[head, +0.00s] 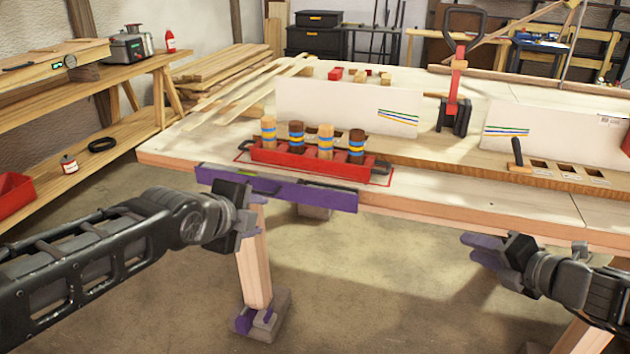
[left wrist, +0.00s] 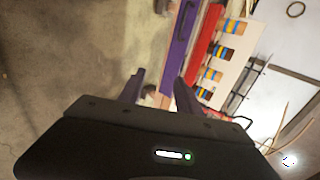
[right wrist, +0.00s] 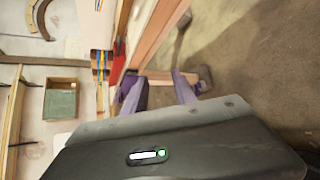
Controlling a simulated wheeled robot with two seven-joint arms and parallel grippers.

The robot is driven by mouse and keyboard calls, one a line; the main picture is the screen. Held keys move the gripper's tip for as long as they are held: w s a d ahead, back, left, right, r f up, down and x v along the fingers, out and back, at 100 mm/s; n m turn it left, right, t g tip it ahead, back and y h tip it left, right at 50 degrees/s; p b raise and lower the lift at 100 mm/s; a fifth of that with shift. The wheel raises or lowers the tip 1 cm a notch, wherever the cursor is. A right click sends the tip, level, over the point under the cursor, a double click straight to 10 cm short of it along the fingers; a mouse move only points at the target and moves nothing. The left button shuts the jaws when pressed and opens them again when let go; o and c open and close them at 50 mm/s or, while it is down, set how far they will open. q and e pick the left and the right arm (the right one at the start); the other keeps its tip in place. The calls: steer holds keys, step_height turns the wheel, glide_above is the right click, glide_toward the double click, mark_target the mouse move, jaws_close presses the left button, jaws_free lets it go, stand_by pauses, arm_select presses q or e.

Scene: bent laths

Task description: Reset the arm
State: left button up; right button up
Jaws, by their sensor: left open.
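My left gripper (head: 256,204) is in front of the table's near edge, just below the purple bar (head: 285,190) fixed along that edge. In the left wrist view its two fingers (left wrist: 158,84) are apart with nothing held between them. My right gripper (head: 470,246) is in front of the table's right part, below the edge, pointing left. In the right wrist view its fingers (right wrist: 160,84) stand apart and the gap is empty.
A red tray (head: 312,167) with several banded wooden pegs stands near the table's front edge. White panels (head: 345,108) and a black-handled red tool (head: 453,90) stand behind. A table leg (head: 254,265) is below my left gripper. Open floor (head: 390,280) lies between the arms.

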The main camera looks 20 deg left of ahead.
arm_select(q)
steer(key=shift+s+d+f, duration=0.1)
steer(key=shift+f, duration=0.2)
arm_select(e)
steer(key=shift+s+f, duration=0.1)
steer(key=shift+f, duration=0.25)
